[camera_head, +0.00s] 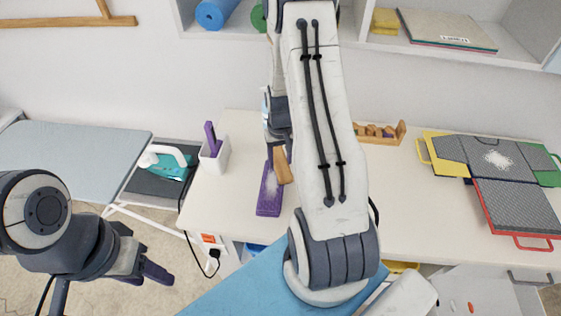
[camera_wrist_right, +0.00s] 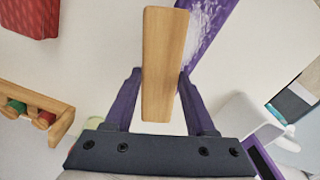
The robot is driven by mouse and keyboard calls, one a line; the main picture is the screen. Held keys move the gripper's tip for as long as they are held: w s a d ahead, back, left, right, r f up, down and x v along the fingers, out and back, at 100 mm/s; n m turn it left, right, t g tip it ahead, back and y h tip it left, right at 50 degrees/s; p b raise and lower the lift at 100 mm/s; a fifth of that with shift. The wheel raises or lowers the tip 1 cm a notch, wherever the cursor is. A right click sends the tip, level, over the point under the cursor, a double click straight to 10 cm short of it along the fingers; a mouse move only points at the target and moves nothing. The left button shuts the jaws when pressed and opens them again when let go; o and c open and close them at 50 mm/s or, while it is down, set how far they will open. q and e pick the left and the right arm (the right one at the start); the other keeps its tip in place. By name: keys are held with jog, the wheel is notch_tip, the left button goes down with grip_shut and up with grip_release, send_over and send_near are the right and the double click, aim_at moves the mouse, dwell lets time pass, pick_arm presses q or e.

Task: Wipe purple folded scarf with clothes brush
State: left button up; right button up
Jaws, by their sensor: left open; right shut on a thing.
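The purple folded scarf (camera_head: 267,203) lies on the white table near its left end, with a patch of white dust on it. It also shows in the right wrist view (camera_wrist_right: 209,38). The wooden clothes brush (camera_head: 283,169) is in my right gripper (camera_head: 279,150), over the scarf's right side. In the right wrist view, the brush (camera_wrist_right: 163,60) sits between the two purple fingers of the gripper (camera_wrist_right: 161,85). Whether its underside touches the scarf is hidden. My left gripper (camera_head: 150,274) is open and empty at lower left, away from the table.
A white holder (camera_head: 221,160) with a purple item stands left of the scarf. Further left, a teal iron (camera_head: 170,168) rests on the ironing board (camera_head: 70,150). A wooden rack (camera_head: 390,132) stands behind; coloured boards (camera_head: 513,200) lie at right. The table between is clear.

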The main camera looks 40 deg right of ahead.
aim_at(279, 162)
jog(key=shift+a+r+p, duration=0.2)
jog(key=shift+r+p, duration=0.4)
jog(key=shift+r, duration=0.4)
jog(key=shift+s+r+p, duration=0.1)
jog(key=shift+r+p, duration=1.45)
jog(key=shift+r, duration=0.35)
